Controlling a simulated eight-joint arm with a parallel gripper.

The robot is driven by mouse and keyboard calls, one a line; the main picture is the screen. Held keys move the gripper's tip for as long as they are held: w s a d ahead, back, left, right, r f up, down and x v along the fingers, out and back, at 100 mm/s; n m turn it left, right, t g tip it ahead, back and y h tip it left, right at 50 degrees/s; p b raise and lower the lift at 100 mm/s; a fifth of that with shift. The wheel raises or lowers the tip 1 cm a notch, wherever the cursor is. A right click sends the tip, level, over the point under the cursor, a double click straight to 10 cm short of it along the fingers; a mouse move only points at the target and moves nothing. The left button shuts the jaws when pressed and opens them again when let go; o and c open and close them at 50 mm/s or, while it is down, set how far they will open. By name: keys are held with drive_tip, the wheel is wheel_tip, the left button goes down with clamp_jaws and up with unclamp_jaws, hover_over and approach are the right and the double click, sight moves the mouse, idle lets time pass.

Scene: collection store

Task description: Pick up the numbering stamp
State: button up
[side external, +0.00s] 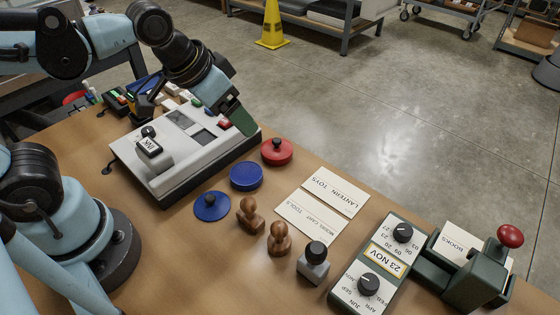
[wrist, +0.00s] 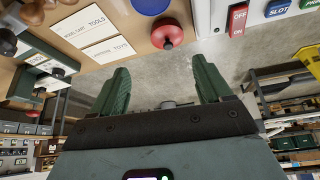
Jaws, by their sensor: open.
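A squat grey block with a black round knob (side external: 313,262) stands upright on the table; it may be the numbering stamp, but I cannot read any marking on it. Two brown wooden-handled stamps, one (side external: 250,215) and another (side external: 279,240), stand to its left. My gripper (side external: 238,120) is above the far right corner of the grey-white machine, well away from these stamps. In the wrist view its two green fingers (wrist: 160,72) are spread apart with nothing between them.
The grey-white machine (side external: 165,178) stands left. A red lidded tin (side external: 277,151), blue discs (side external: 246,176) and cards (side external: 335,191) lie mid-table. The green dial board (side external: 345,297) and the red-knobbed press (side external: 475,280) are at right. The table's far edge is near my gripper.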

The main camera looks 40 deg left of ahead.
drive_tip(key=d+m+g, duration=0.3)
drive_tip(key=d, duration=0.9)
drive_tip(key=m+g, duration=0.2)
drive_tip(key=m, duration=0.2)
hover_over(317, 251)
drive_tip(key=shift+w+a+f+y, duration=0.25)
drive_tip(key=shift+f+y, duration=0.15)
drive_tip(key=shift+s+d+f, duration=0.15)
drive_tip(key=shift+s+d, duration=0.05)
drive_tip(key=shift+d, duration=0.1)
wheel_tip(317, 251, down, 6)
drive_tip(key=shift+f, duration=0.25)
drive_tip(key=shift+w+a+f, duration=0.1)
drive_tip(key=shift+a+f, duration=0.05)
drive_tip(key=shift+f, duration=1.2)
drive_tip(key=shift+w+a+f, duration=0.1)
drive_tip(key=shift+f, duration=1.25)
drive_tip(key=c, duration=1)
drive_tip(key=shift+o, duration=0.2)
drive_tip(key=shift+r, duration=0.15)
wheel_tip(317, 251, up, 10)
drive_tip(key=shift+f, duration=0.1)
